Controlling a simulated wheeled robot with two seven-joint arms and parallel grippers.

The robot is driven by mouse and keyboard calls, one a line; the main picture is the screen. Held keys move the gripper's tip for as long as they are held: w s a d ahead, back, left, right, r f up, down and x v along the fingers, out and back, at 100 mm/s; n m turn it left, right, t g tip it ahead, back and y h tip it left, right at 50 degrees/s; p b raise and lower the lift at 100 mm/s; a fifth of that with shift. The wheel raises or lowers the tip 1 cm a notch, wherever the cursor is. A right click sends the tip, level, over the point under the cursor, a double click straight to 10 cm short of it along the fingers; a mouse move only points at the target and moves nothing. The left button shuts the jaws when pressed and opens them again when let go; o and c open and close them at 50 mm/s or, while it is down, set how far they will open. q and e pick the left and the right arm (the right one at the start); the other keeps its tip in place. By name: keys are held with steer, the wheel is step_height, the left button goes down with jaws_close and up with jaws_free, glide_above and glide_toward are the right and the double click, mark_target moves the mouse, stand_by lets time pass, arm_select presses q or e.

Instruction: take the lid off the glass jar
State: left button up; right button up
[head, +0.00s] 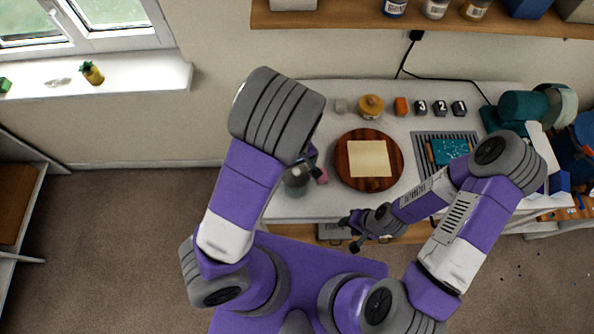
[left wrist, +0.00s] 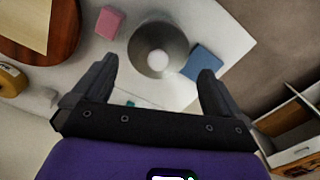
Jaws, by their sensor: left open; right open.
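The glass jar (head: 297,180) looks like a grey, round, see-through shape on the white table's left part, partly hidden by my left arm in the head view. In the left wrist view the jar (left wrist: 152,38) is seen from above, with a pale round knob (left wrist: 162,61) at its near side; the lid appears to be on. My left gripper (head: 313,165) is open and empty; in the left wrist view its fingers (left wrist: 157,68) straddle the line to the jar. Contact cannot be told. My right gripper (head: 351,232) is open and empty near the table's front edge.
A pink block (left wrist: 109,23) and a blue block (left wrist: 203,61) flank the jar. A round wooden board (head: 345,173) with a tan sheet (head: 369,158) lies to the right. Small blocks and an amber container (head: 371,106) stand behind. A rack (head: 424,142) is further right.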

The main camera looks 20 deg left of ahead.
mark_target(296, 171)
arm_select(q)
step_height(296, 171, down, 5)
steer(key=shift+w+r+b, duration=0.15)
steer(key=shift+b, duration=0.15)
steer(key=shift+c, duration=0.2)
steer(key=c, duration=0.7)
steer(key=shift+o, duration=0.2)
